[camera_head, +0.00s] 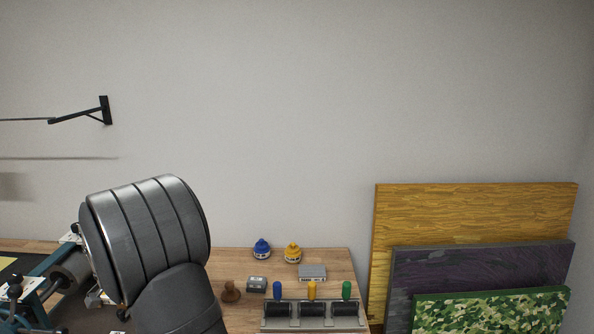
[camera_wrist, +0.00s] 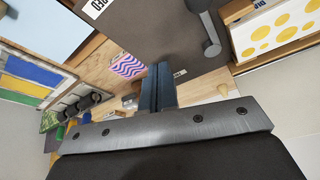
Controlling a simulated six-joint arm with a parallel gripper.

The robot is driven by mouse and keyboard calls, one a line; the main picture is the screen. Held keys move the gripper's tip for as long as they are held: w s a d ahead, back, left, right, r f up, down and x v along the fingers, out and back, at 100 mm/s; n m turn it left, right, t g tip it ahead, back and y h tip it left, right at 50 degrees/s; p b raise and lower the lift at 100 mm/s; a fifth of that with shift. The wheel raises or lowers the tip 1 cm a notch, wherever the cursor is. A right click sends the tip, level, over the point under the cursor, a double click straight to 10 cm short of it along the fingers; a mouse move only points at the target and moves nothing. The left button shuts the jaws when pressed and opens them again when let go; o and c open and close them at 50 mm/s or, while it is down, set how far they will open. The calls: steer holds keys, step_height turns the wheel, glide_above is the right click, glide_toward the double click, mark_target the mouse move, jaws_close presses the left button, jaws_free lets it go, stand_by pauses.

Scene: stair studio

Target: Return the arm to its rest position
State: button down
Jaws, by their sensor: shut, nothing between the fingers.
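My arm (camera_head: 150,240) rises from the bottom edge of the head view, left of centre, and bends to the left. Its gripper does not show in that view. In the wrist view my gripper (camera_wrist: 158,88) is shut, its two dark fingers together at the middle, with nothing held between them. The fingers show in front of a wooden table and a dark grey surface. A small patterned piece with pink and blue waves (camera_wrist: 127,66) lies on the table, left of the fingers in the picture. The distance between them is unclear.
The wooden table (camera_head: 235,262) holds a blue pot (camera_head: 262,249), a yellow pot (camera_head: 293,252), a wooden knob (camera_head: 230,291) and a rack of rollers (camera_head: 312,313). Panels (camera_head: 470,210) lean at right. A press (camera_head: 40,290) stands left. A bracket (camera_head: 104,110) juts from the wall.

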steer(key=n, duration=0.1)
steer(key=w+d+n, duration=0.1)
steer(key=shift+w+f+n+y, duration=0.1)
steer(key=shift+w+n+y, duration=0.2)
steer(key=shift+y, duration=0.1)
steer(key=shift+w+d+n+y, duration=0.2)
steer(key=shift+w+n+y, duration=0.3)
steer(key=shift+n, duration=0.5)
steer(key=shift+w, duration=0.1)
